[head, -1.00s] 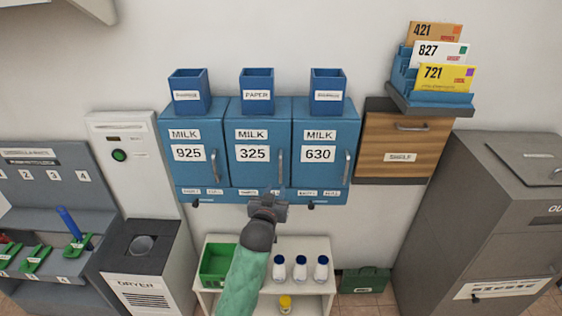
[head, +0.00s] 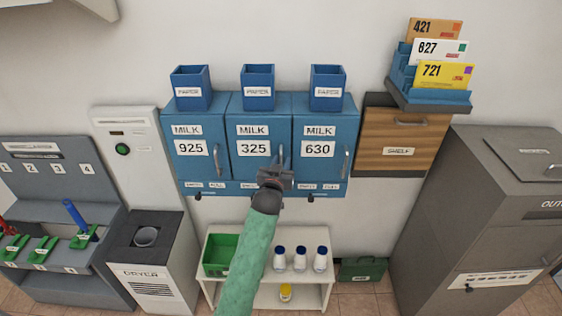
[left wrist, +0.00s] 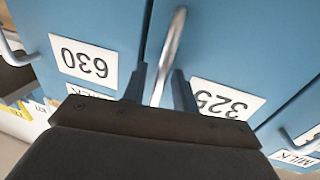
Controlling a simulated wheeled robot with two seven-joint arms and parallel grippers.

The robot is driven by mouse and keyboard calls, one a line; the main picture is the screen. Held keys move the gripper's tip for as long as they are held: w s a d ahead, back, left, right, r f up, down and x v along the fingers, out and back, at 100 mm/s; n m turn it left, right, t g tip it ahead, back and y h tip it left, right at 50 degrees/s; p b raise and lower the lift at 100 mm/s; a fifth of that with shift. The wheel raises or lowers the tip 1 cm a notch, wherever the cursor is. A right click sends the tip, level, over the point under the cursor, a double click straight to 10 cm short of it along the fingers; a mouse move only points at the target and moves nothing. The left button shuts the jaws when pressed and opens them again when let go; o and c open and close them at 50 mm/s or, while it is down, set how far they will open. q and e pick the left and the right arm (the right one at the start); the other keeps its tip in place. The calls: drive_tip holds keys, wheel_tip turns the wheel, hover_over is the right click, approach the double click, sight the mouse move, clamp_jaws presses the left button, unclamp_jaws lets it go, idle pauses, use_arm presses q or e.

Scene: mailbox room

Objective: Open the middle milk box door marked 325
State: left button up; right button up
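The middle milk box door marked 325 (head: 253,146) is shut, between the 925 door (head: 190,148) and the 630 door (head: 318,149). Its upright metal handle (left wrist: 170,48) is on the door's right side in the head view. My left gripper (head: 276,172) is at the lower part of this handle and hides some of it. In the left wrist view the picture is upside down; the two fingers of my left gripper (left wrist: 160,88) are apart, one on each side of the handle, with small gaps. My right gripper is not in view.
Blue open bins (head: 257,88) stand on top of the boxes. A wooden shelf box (head: 402,135) is to the right. A white rack (head: 270,292) with bottles and a green crate (head: 217,254) is below. Bare wall shows between boxes and rack.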

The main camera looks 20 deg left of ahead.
use_arm(q)
clamp_jaws()
